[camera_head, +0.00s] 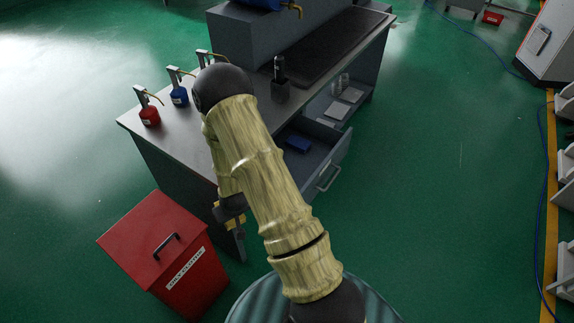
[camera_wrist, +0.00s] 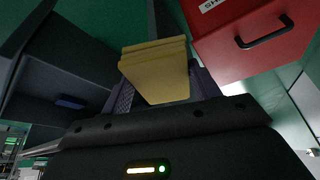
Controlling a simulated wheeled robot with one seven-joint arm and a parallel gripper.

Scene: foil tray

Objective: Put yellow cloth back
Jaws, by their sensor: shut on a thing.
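The yellow cloth (camera_wrist: 158,78) is a folded stack with several layers, held between the two finger pads of my gripper (camera_wrist: 162,88) in the wrist view. My gripper is shut on it. In the head view my gripper (camera_head: 232,216) hangs beside the front corner of the workbench, mostly hidden behind my arm. Only small yellow patches of the cloth (camera_head: 236,222) show there. The cloth is in the air, between the bench and the red bin.
A lidded red bin (camera_head: 140,235) with a white label stands at the lower left. The grey workbench (camera_head: 150,128) has an open drawer (camera_head: 335,165) holding a blue item (camera_head: 298,143). Pump bottles, red (camera_head: 149,116) and blue (camera_head: 179,96), stand on top. Green floor is free at right.

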